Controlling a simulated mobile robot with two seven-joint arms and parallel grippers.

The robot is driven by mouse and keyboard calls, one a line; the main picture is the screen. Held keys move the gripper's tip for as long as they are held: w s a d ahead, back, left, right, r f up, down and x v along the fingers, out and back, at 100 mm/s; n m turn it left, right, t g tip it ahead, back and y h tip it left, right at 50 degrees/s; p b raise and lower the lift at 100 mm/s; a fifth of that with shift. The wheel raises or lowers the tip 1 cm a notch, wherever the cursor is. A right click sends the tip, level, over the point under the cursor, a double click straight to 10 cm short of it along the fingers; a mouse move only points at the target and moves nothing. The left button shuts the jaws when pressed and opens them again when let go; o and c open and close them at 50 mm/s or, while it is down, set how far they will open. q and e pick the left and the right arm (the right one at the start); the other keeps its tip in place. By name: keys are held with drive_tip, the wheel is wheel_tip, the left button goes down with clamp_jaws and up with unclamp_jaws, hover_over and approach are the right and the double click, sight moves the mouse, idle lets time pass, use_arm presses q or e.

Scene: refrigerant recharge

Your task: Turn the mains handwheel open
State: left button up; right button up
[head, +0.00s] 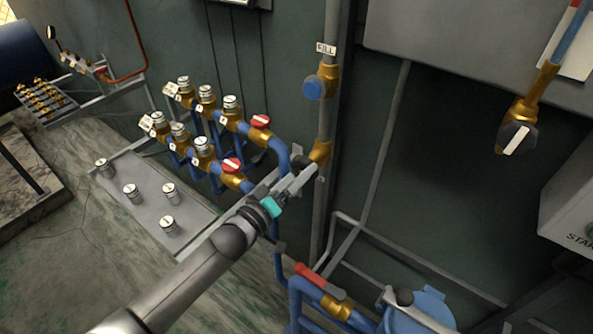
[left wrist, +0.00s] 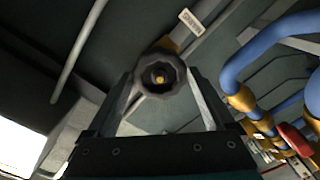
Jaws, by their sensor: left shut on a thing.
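The mains handwheel is a dark, scalloped wheel with a small brass centre, seen face-on in the left wrist view (left wrist: 159,97). In the head view it is mostly hidden behind my gripper, beside a brass valve body (head: 321,152) on the grey vertical pipe. My left gripper (head: 301,178) reaches it from the lower left. In the left wrist view its two fingers stand on either side of the wheel, shut on its rim. I cannot read any turn of the wheel. My right gripper is in neither view.
A blue-knobbed valve (head: 313,88) sits higher on the pipe under a FILL label (head: 326,49). Blue pipes with red-handled valves (head: 232,165) run close left of my gripper. A plate (head: 148,205) with several caps lies left. A blue vessel (head: 425,312) stands lower right.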

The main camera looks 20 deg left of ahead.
use_arm(q)
drive_tip(key=shift+r, duration=0.15)
drive_tip(key=shift+r+n+p, duration=0.1)
drive_tip(key=shift+n+p, duration=0.35)
drive_tip(key=shift+n, duration=2.05)
drive_tip(key=n, duration=0.2)
drive_tip(key=shift+n+p, duration=0.3)
drive_tip(key=shift+p, duration=0.05)
drive_tip(key=shift+n, duration=1.1)
